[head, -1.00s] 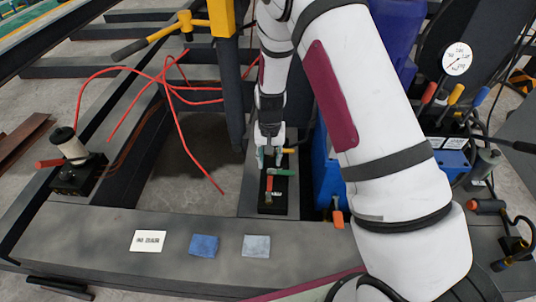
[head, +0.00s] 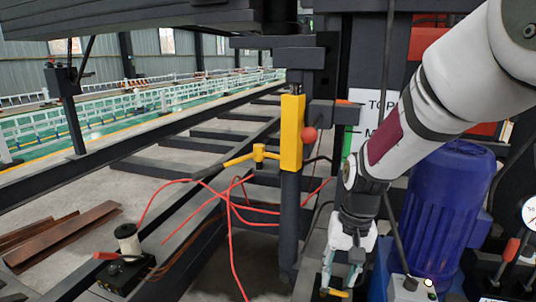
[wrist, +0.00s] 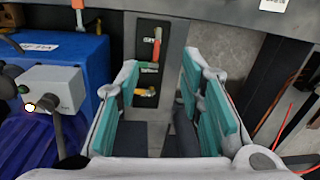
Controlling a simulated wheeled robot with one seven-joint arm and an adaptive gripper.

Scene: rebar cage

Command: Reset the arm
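My arm is bent and reaches down from the upper right in the head view. My gripper (head: 343,272) hangs at its end, low in the picture, beside the blue motor. In the wrist view my gripper (wrist: 160,78) has its two teal-padded fingers spread apart, with nothing held between them. The fingers look clear of this block.
The blue motor (head: 440,215) stands close to the right of my gripper. A yellow post (head: 291,135) with a T-handle and loose red cables (head: 232,220) are to the left. A grey box (wrist: 52,88) on blue housing lies left in the wrist view.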

